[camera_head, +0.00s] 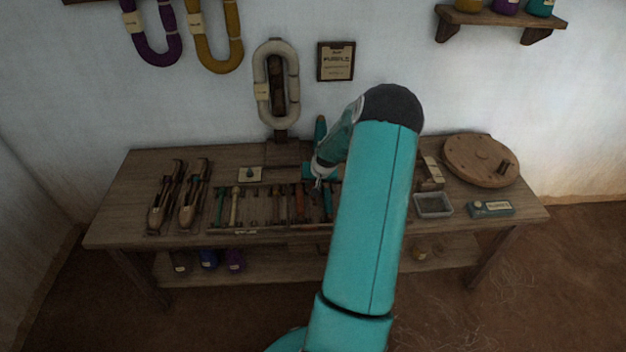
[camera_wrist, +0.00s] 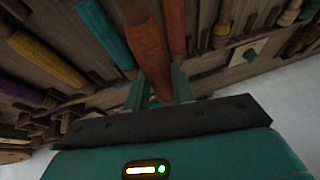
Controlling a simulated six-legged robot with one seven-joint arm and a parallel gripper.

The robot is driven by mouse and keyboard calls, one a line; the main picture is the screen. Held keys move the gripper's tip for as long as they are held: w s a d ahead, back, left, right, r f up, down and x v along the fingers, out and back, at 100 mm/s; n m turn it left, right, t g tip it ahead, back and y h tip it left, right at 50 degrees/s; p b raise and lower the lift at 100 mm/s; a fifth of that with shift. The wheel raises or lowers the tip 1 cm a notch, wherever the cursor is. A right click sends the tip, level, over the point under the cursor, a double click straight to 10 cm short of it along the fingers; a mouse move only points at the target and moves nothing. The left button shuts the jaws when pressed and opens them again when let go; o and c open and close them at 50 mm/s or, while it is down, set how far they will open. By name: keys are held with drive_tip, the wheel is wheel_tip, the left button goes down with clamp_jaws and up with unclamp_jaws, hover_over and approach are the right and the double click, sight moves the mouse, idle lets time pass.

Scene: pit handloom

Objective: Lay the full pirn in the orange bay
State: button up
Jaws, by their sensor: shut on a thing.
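My gripper (camera_wrist: 160,88) is shut on an orange pirn (camera_wrist: 149,50), which shows between its two fingers in the wrist view. The pirn looks thickly wound, and its near end is partly hidden by the gripper body. In the head view, my gripper (camera_head: 318,181) is over the back right part of the pirn rack (camera_head: 262,229); the pirn's height above the rack cannot be told. An orange-red pirn (camera_head: 298,204) shows in the rack's right half. I cannot tell which bay is the orange one.
Wooden shuttles (camera_head: 160,200) lie left of the rack. A grey tray (camera_head: 433,206) and round wooden disc (camera_head: 480,160) are to the right.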

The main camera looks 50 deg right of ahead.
drive_tip(key=shift+s+d+f, duration=0.1)
drive_tip(key=shift+s+f, duration=0.1)
drive_tip(key=shift+f, duration=3.25)
drive_tip(key=o, duration=1.4)
drive_tip(key=shift+c, duration=0.2)
drive_tip(key=shift+r, duration=4)
